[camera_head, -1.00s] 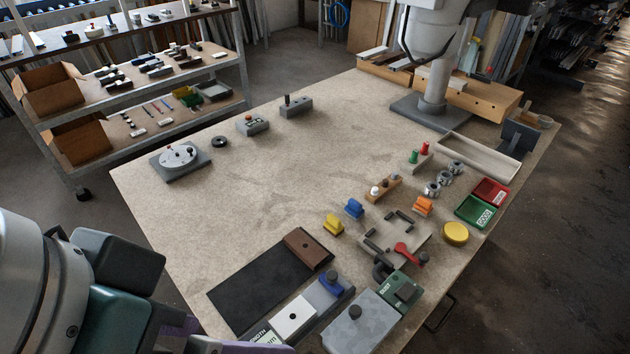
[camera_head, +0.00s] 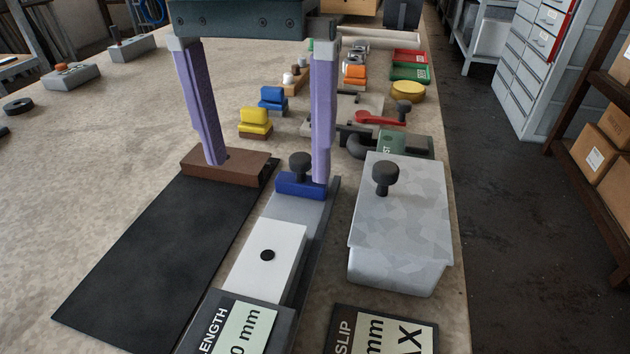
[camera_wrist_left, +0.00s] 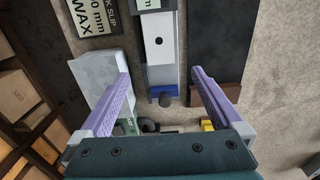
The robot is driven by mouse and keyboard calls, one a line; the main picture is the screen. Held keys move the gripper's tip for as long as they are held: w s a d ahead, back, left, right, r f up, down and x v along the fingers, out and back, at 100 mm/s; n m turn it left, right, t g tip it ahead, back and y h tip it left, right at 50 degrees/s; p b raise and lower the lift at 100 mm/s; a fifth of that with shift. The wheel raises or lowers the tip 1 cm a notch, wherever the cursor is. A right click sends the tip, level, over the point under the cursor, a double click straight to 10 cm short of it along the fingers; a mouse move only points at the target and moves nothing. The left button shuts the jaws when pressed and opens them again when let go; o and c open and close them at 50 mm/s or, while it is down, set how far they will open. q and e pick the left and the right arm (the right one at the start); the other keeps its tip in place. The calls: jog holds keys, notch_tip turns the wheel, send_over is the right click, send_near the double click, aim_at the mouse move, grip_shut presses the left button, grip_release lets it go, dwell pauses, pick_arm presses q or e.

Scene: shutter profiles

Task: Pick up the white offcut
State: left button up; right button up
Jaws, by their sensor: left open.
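The white offcut (camera_head: 285,268) is a flat white block with a black dot. In the head view the fingers are beyond the offcut, one near the brown block and one by the blue stop. In the wrist view the offcut lies ahead of the gap, which looks empty. My right gripper is not in view.
A black mat (camera_head: 150,255) with a brown block (camera_head: 240,166) lies left of the gauge. A grey lidded box (camera_head: 400,225) with a black knob stands close on the right. Yellow (camera_head: 255,122) and blue (camera_head: 272,98) blocks stand behind.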

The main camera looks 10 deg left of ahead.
aim_at(278, 232)
pick_arm(q)
notch_tip(278, 232, down, 4)
jog(key=shift+w+f, duration=0.15)
notch_tip(278, 232, down, 6)
jog(key=shift+w+r+b, duration=0.1)
jog(key=shift+b, duration=0.7)
jog(key=shift+c, duration=0.2)
jog(key=c, duration=1.4)
